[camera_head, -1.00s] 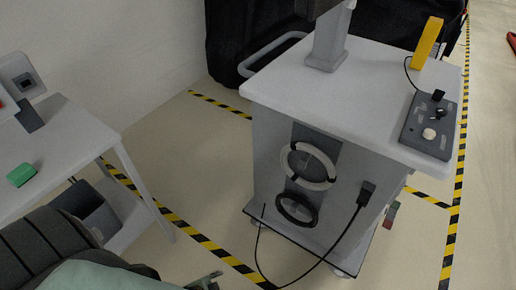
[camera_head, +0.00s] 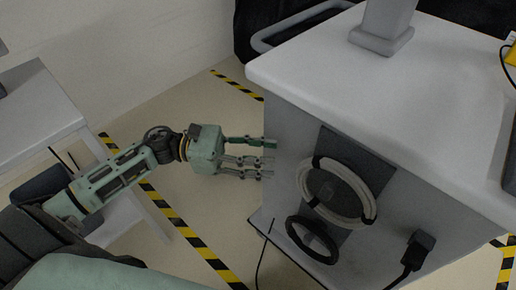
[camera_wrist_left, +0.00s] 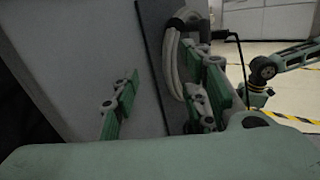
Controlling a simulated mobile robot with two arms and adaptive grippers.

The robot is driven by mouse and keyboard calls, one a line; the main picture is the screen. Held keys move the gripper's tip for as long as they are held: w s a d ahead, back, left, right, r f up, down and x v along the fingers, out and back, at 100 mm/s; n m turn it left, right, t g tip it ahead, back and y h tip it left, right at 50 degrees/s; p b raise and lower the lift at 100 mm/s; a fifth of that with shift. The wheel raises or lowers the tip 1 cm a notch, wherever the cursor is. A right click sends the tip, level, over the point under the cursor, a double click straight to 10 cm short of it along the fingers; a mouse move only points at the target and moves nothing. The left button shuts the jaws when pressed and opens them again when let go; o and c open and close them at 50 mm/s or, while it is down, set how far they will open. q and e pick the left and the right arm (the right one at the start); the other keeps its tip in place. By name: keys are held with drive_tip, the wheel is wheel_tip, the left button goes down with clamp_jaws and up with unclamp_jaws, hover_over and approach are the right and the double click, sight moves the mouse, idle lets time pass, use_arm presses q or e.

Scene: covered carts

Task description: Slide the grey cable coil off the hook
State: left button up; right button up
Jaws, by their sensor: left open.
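The grey cable coil (camera_head: 304,182), a light grey ring with dark bands, hangs against a dark panel on the cart's side. It also shows in the left wrist view (camera_wrist_left: 170,62), partly hidden by fingers. The hook itself is not clear. My left gripper (camera_head: 268,157) is open and empty, just left of the coil and apart from it in the head view. In the left wrist view its fingers (camera_wrist_left: 160,92) are spread, with the right-hand ones in front of the coil. My right arm shows at the right of that view; its gripper (camera_wrist_left: 258,98) is small and unclear.
A black coil (camera_head: 293,232) hangs just below the grey one. A black plug (camera_head: 419,247) with a cable is on the cart's side to the right. The white cart top (camera_head: 400,105) overhangs above. A white table (camera_head: 35,115) stands at the left.

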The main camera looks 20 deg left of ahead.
sight(303, 163)
use_arm(q)
drive_tip(key=shift+m+g, duration=0.4)
drive_tip(key=shift+m, duration=0.4)
drive_tip(key=shift+s+r+p+x, duration=0.1)
drive_tip(key=shift+s+p+x, duration=0.15)
drive_tip(key=shift+x, duration=1.05)
drive_tip(key=shift+s+r+p+x, duration=0.1)
drive_tip(key=shift+s+r+x, duration=0.1)
drive_tip(key=shift+x, duration=1.15)
drive_tip(key=shift+s+r+p+x, duration=0.1)
drive_tip(key=shift+s+p+x, duration=0.15)
drive_tip(key=shift+x, duration=1.05)
use_arm(e)
drive_tip(key=shift+s+f, duration=0.2)
drive_tip(key=shift+f, duration=0.45)
drive_tip(key=shift+s+f, duration=0.15)
drive_tip(key=shift+f, duration=0.45)
use_arm(q)
drive_tip(key=shift+d, duration=0.2)
clamp_jaws()
drive_tip(key=c, duration=0.6)
unclamp_jaws()
drive_tip(key=shift+c, duration=0.2)
clamp_jaws()
drive_tip(key=shift+r, duration=0.15)
